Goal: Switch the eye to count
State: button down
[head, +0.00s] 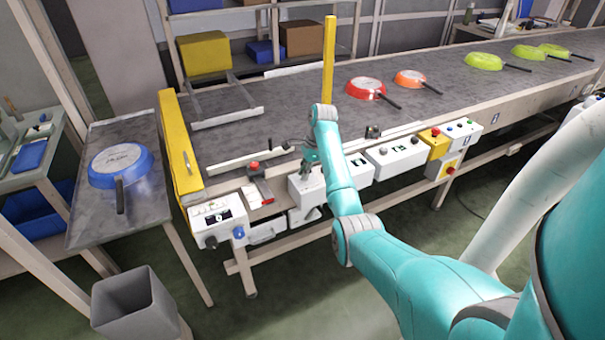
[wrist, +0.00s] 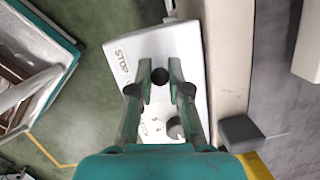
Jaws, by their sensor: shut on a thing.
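My gripper (wrist: 160,85) points down at a white control box (wrist: 120,62) with STOP lettering on its face. Its two fingers are shut on a round black knob (wrist: 160,76) on that box. A second round grey part (wrist: 175,128) shows lower on the box, partly behind a finger. In the head view my gripper (head: 311,160) is over the white box (head: 300,190) on the conveyor's front side, and my arm hides part of it. The knob's setting cannot be read. Which device is the eye cannot be told for sure.
Red, orange and green pans lie on the conveyor (head: 250,100). More control boxes (head: 398,158) line its front edge. A yellow post (head: 329,60) stands behind my gripper. A blue pan (head: 122,165) lies on the left table, with a grey bin (head: 135,305) below.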

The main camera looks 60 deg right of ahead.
jog(key=t+y, duration=0.1)
jog(key=d+t+y, duration=0.1)
jog(key=y, duration=0.1)
jog(key=shift+s+d, duration=0.15)
jog(key=shift+s, duration=0.25)
jog(key=shift+s+d+f+t+y, duration=0.1)
jog(key=shift+d+f+t+y, duration=0.1)
jog(key=shift+t+y, duration=0.35)
jog(key=shift+s+d+f+t+y, duration=0.15)
jog(key=shift+t+y, duration=0.1)
jog(key=shift+y, duration=0.5)
jog(key=c, duration=1.1)
grip_release()
jog(key=v, duration=0.7)
jog(key=shift+s+d+r, duration=0.1)
jog(key=shift+d, duration=0.1)
